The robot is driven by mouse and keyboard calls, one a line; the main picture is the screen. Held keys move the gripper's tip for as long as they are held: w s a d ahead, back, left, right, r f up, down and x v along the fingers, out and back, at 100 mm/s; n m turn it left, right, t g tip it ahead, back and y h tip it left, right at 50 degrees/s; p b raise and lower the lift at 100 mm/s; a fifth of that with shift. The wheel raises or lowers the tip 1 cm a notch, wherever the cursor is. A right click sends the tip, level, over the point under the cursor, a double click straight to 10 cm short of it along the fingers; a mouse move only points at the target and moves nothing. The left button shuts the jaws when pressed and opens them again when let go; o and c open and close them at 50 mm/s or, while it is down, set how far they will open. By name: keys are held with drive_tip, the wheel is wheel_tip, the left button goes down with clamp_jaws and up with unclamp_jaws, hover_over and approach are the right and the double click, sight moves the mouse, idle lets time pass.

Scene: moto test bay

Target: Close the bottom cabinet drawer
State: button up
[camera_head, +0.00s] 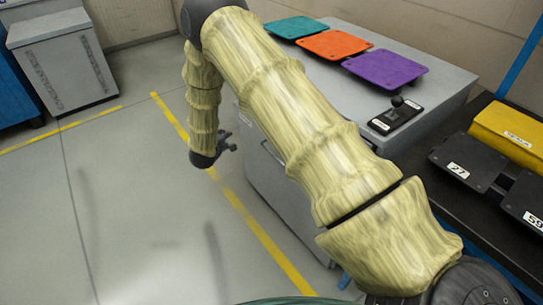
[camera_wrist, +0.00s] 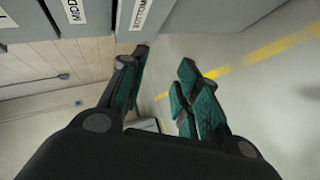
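The grey cabinet (camera_head: 285,205) stands at centre right in the head view, partly hidden behind my arm. My gripper (camera_head: 226,143) hangs beside its left side, low over the floor. In the wrist view, drawer fronts labelled MIDDLE (camera_wrist: 88,22) and BOTTOM (camera_wrist: 148,22) show at the top left, turned sideways. My gripper (camera_wrist: 165,72) is open there, its two green-padded fingers apart with nothing between them. The left finger's tip appears close to the bottom drawer's front edge; I cannot tell whether it touches. How far the bottom drawer stands out is unclear.
Green (camera_head: 296,27), orange (camera_head: 334,44) and purple (camera_head: 385,69) trays and a black joystick box (camera_head: 396,115) sit on the cabinet top. A dark bench with a yellow case (camera_head: 508,130) is at right. The floor (camera_head: 120,210) at left is clear. Another grey cabinet (camera_head: 62,65) stands at the back left.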

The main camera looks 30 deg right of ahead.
drive_tip(key=s+d+f+m+g+h+b, duration=0.1)
drive_tip(key=s+d+m+g+h, duration=0.2)
drive_tip(key=s, duration=0.4)
drive_tip(key=s+d+f+m+g+h, duration=0.1)
drive_tip(key=s+f+m+g+h, duration=0.1)
drive_tip(key=s+m+g+h, duration=0.4)
drive_tip(key=d, duration=0.3)
drive_tip(key=d+f+n+y, duration=0.1)
drive_tip(key=d, duration=0.3)
drive_tip(key=d+f+n, duration=0.1)
drive_tip(key=d, duration=0.2)
drive_tip(key=shift+d+t, duration=0.25)
drive_tip(key=shift+t, duration=0.05)
clamp_jaws()
